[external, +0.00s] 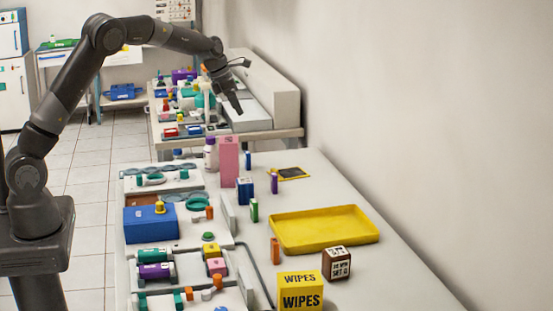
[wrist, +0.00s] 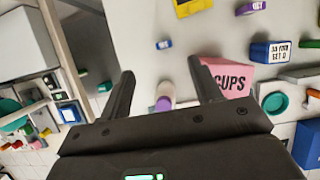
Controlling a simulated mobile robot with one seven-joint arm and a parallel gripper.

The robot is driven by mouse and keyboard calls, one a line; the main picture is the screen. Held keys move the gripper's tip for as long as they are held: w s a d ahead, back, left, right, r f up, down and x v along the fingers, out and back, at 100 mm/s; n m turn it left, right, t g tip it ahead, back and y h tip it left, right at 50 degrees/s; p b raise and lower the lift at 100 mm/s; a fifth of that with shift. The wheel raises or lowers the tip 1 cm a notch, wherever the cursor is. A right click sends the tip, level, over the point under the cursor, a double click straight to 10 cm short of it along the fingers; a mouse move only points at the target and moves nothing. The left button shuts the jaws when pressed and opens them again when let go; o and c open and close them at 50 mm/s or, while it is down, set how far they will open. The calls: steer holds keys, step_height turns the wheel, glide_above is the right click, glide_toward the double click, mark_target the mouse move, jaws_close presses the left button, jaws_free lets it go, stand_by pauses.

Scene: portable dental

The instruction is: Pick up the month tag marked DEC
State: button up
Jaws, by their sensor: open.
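Several small upright month tags stand on the near table. A blue tag (external: 248,160) stands behind the pink box and also shows in the wrist view (wrist: 163,44); its lettering is too small to read surely. A purple tag (external: 274,182) seems to read OCT in the wrist view (wrist: 253,6). A green tag (external: 254,210) and an orange tag (external: 275,250) stand nearer; I cannot read them. I cannot tell for certain which is DEC. My gripper (external: 236,107) is open and empty, raised above the far end of the table. In the wrist view its fingers (wrist: 161,68) point toward the blue tag.
The pink CUPS box (external: 229,160), a purple-capped bottle (external: 210,157) and a blue block (external: 245,191) stand close to the blue tag. A black-and-yellow slab (external: 290,173) lies right of it. A yellow tray (external: 324,230) and WIPES box (external: 300,292) are nearer.

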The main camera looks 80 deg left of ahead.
glide_toward(245, 154)
steer(key=x, duration=0.6)
steer(key=shift+w+f, duration=0.1)
steer(key=shift+w, duration=0.15)
steer(key=x, duration=0.5)
steer(key=shift+f, duration=0.35)
steer(key=c, duration=1)
